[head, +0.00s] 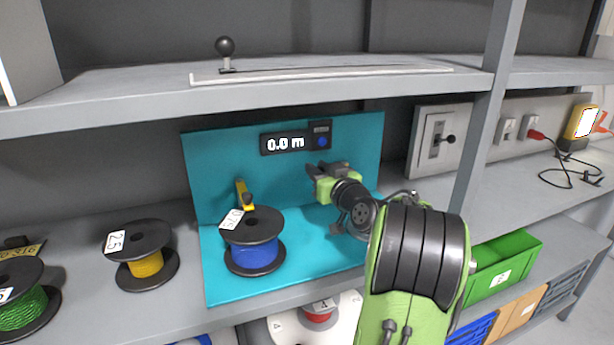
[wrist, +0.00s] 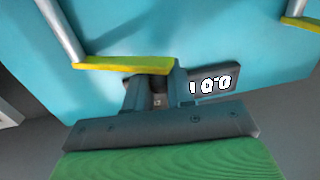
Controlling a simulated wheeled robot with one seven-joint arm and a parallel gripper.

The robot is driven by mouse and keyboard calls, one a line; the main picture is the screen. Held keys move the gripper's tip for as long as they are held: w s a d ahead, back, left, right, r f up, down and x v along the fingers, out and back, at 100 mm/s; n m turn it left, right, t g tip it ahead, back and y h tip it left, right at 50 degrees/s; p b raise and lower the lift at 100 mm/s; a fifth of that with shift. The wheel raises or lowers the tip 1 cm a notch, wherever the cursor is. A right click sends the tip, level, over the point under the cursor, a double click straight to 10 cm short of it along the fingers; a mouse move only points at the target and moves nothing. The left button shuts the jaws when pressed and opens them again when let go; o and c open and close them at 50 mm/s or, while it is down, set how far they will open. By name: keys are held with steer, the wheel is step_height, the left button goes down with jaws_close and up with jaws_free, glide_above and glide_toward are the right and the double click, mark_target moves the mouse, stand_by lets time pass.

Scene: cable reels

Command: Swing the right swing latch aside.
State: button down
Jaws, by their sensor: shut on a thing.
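The right swing latch (wrist: 120,64) is a yellow bar in the wrist view, lying nearly level across the picture in front of the teal panel. Its left end meets a grey rod (wrist: 60,30). My gripper (wrist: 155,88) is shut on the latch's other end, with a dark part between the fingers. In the head view my gripper (head: 325,174) is at the panel's right part, below and right of the display, and hides the right latch.
A blue cable reel (head: 255,250) stands on the teal base left of my gripper. The display (head: 287,143) reads 0.0 m. A yellow reel (head: 147,265) and a green reel (head: 22,310) stand farther left. A shelf (head: 130,90) runs above. A post (head: 487,120) stands right.

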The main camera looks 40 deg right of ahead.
steer(key=c, duration=1)
jaws_free()
steer(key=shift+c, duration=0.2)
steer(key=b+v, duration=0.2)
steer(key=v, duration=1.3)
steer(key=shift+s+a, duration=0.2)
steer(key=shift+s, duration=0.15)
